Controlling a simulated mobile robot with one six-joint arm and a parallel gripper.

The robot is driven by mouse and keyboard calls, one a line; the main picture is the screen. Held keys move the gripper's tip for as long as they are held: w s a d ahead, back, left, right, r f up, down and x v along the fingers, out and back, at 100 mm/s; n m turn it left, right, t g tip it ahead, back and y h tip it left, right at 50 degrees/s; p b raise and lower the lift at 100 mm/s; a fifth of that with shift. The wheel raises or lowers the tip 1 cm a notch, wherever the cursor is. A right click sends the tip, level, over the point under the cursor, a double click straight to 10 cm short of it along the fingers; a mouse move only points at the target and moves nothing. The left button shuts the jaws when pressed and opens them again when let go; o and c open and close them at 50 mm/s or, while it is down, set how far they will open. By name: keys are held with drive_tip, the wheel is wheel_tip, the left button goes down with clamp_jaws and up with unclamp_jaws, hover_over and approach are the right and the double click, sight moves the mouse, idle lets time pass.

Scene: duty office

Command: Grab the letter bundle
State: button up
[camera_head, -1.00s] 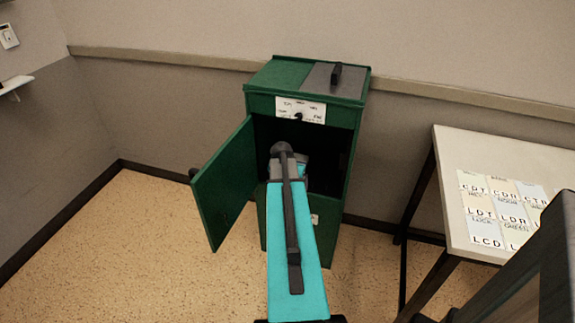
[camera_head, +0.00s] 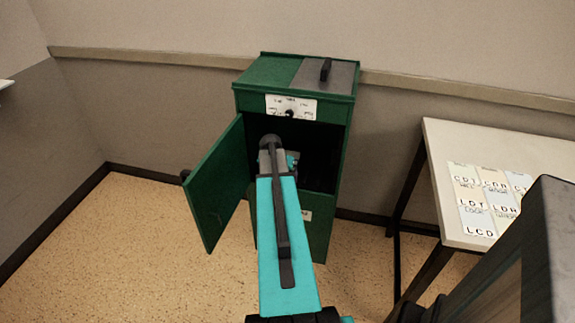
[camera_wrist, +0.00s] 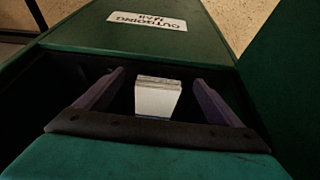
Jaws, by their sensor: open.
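The letter bundle (camera_wrist: 158,98) shows in the wrist view as a pale stack with layered edges at its top. It stands inside the dark opening of the green mail cabinet (camera_head: 257,74). My gripper (camera_wrist: 159,77) is open, with one purple finger on each side of the bundle and a visible gap on both sides. Whether the fingertips reach past the bundle in depth I cannot tell. In the head view my arm extends to the cabinet's opening, and the bundle is hidden there.
The cabinet's green door (camera_head: 215,185) hangs open to the left of my arm. A white label (camera_wrist: 146,20) is on the cabinet's green front in the wrist view. A table (camera_head: 438,185) with lettered cards (camera_head: 487,200) stands on the right. Tan floor lies on the left.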

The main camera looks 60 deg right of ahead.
drive_tip(key=shift+w+d, duration=0.25)
drive_tip(key=shift+d, duration=0.55)
drive_tip(key=shift+w+d, duration=0.2)
drive_tip(key=shift+d, duration=0.55)
drive_tip(key=shift+w+d, duration=0.25)
drive_tip(key=shift+d, duration=0.55)
drive_tip(key=shift+w+d+p, duration=0.2)
drive_tip(key=shift+w+d, duration=0.05)
drive_tip(key=shift+d, duration=0.55)
drive_tip(key=shift+w+d+p, duration=0.2)
drive_tip(key=shift+w+d, duration=0.1)
drive_tip(key=shift+d, duration=0.55)
drive_tip(key=shift+w+d+p, duration=0.2)
drive_tip(key=shift+w+d, duration=0.05)
drive_tip(key=shift+d, duration=0.55)
drive_tip(key=shift+d+f, duration=0.15)
drive_tip(key=shift+f, duration=0.4)
drive_tip(key=c, duration=1.2)
drive_tip(key=shift+r, duration=0.15)
